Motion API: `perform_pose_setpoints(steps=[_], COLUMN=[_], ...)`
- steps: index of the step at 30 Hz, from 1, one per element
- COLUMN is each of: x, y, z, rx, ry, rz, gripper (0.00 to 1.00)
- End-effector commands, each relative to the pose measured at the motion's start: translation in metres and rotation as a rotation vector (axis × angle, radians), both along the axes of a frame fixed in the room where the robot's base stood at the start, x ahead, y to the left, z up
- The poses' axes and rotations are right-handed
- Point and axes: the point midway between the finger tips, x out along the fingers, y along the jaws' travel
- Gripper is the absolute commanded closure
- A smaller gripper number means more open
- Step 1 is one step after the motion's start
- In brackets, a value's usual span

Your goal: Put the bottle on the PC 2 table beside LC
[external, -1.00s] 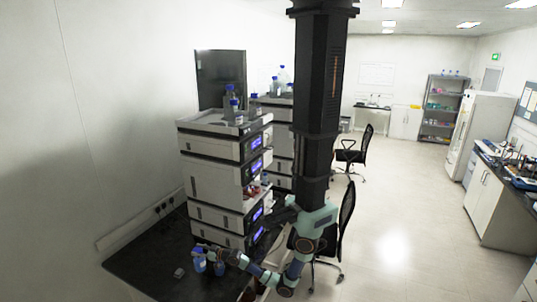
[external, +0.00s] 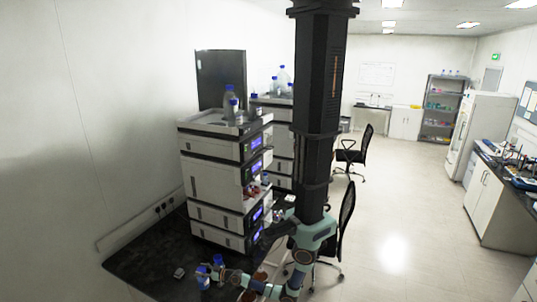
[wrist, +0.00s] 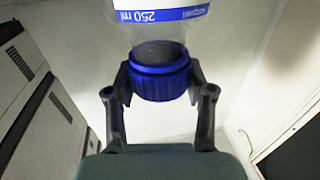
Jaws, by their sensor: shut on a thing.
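My gripper (wrist: 160,95) is shut on the blue cap of a clear bottle in the wrist view. The bottle (wrist: 160,25) has a blue and white label reading 250 ml. Its cap sits between both fingers, and its far end is out of frame. Another small blue-capped bottle (external: 218,260) stands close behind. I cannot tell whether the held bottle touches the bench.
The LC column stack (external: 220,180) stands on the bench behind my gripper, with bottles (external: 231,100) on top. A small grey object (external: 179,272) lies to the left. The left bench surface is otherwise clear. A black chair (external: 346,215) stands right.

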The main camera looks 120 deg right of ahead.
Motion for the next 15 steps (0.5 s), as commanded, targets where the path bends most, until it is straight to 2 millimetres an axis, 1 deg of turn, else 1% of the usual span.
perform_pose_setpoints(steps=[3, 6, 8, 15], x=[0.000, 0.000, 0.000, 0.000], y=[0.000, 0.000, 0.000, 0.000], z=[-0.024, -0.039, -0.042, -0.040], rx=[0.001, 0.000, 0.000, -0.001], ry=[0.000, -0.001, -0.001, -0.001], rz=[-0.001, -0.001, -0.001, -0.001], gripper=[1.00, 1.00, 1.00, 1.00])
